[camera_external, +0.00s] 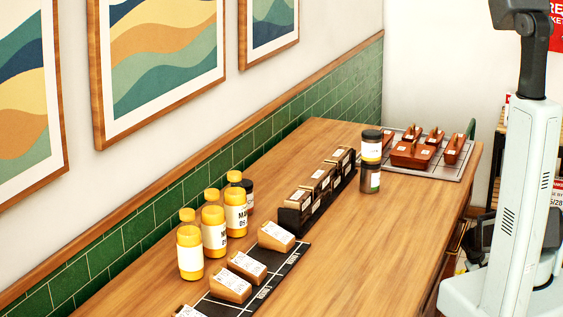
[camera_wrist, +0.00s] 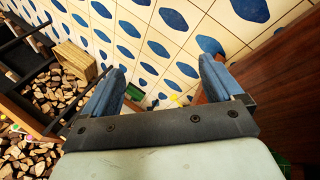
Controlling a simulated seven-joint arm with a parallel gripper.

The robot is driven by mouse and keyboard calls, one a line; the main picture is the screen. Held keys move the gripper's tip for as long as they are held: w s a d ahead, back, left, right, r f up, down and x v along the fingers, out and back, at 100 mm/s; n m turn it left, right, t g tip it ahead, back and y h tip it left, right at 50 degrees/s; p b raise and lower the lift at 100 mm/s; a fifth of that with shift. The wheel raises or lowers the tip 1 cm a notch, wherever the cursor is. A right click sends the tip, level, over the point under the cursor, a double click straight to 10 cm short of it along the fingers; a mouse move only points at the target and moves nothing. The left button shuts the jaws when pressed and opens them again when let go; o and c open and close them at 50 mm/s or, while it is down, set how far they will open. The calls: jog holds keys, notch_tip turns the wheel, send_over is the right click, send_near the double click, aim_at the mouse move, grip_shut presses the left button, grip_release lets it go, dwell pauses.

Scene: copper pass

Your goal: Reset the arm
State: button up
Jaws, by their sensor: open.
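My gripper (camera_wrist: 163,88) shows in the wrist view with its two blue fingers spread wide apart and nothing between them. It hangs over a floor of cream tiles with blue ovals (camera_wrist: 165,45), away from the tabletop. In the external view only my pale arm column and dark upper joint stand at the right edge; the gripper itself is out of that picture.
The wooden counter (camera_external: 395,225) holds yellow bottles (camera_external: 190,252), wedge-shaped packs on a black mat (camera_external: 290,262), a dark rack (camera_external: 290,220), stacked jars (camera_external: 371,147) and a tray (camera_external: 455,170) of brown containers. Firewood shelves (camera_wrist: 30,112) and a wooden crate (camera_wrist: 75,60) stand left in the wrist view.

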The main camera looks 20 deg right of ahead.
jog(key=s+a+f+n+g+y, duration=0.2)
jog(key=s+a+f, duration=0.3)
jog(key=s+a, duration=0.55)
jog(key=s+a+f+n+g+y, duration=0.15)
jog(key=s+a+f, duration=0.35)
jog(key=s+a, duration=0.55)
jog(key=s+a+r+m+g+y, duration=0.1)
jog(key=s+a+r+g+y, duration=0.1)
jog(key=s+a, duration=0.8)
jog(key=shift+s+r+g, duration=0.45)
jog(key=shift+r+g, duration=0.05)
jog(key=shift+g, duration=0.35)
jog(key=shift+m+y, duration=0.25)
